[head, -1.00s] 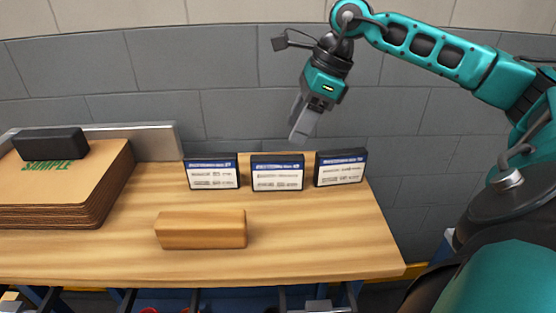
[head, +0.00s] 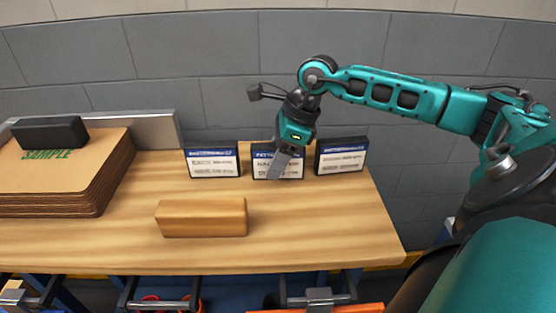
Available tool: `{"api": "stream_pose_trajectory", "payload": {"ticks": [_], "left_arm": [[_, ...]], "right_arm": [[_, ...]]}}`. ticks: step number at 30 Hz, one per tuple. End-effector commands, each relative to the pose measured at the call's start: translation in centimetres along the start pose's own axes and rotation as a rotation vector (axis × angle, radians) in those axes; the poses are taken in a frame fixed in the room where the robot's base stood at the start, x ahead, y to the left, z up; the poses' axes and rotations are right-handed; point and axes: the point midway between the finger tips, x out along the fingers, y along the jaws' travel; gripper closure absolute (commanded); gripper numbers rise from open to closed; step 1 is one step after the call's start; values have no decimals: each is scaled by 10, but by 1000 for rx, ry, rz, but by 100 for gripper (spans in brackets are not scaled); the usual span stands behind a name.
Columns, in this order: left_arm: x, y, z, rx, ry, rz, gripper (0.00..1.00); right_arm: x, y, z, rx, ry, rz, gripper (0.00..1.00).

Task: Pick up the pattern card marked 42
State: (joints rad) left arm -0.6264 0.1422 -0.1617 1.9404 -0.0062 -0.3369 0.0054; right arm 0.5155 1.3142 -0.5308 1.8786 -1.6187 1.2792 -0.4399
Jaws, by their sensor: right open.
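Three pattern cards with dark frames, blue headers and white faces stand in a row at the back of the table. They are the left card (head: 212,161), the middle card (head: 265,168) and the right card (head: 341,157). Their numbers are too small to read surely, so I cannot tell which is marked 42. My right gripper (head: 284,172) is open, pointing down in front of the middle card and hiding its right part. I cannot tell whether it touches the card. My left gripper is not in view.
A wooden block (head: 202,218) lies on the table (head: 310,235) in front of the cards. A stack of brown sheets (head: 110,160) marked SAMPLE, with a black block (head: 48,132) on it, is at the left. A grey wall is behind. The table's front right is clear.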

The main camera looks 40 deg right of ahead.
Motion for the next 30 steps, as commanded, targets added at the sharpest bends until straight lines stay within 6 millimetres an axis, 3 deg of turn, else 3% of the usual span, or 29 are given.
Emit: {"api": "stream_pose_trajectory", "payload": {"ticks": [19,30], "left_arm": [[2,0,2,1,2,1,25],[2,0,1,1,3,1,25]], "right_arm": [[8,0,-1,0,0,-1,45],[8,0,-1,0,0,-1,79]]}}
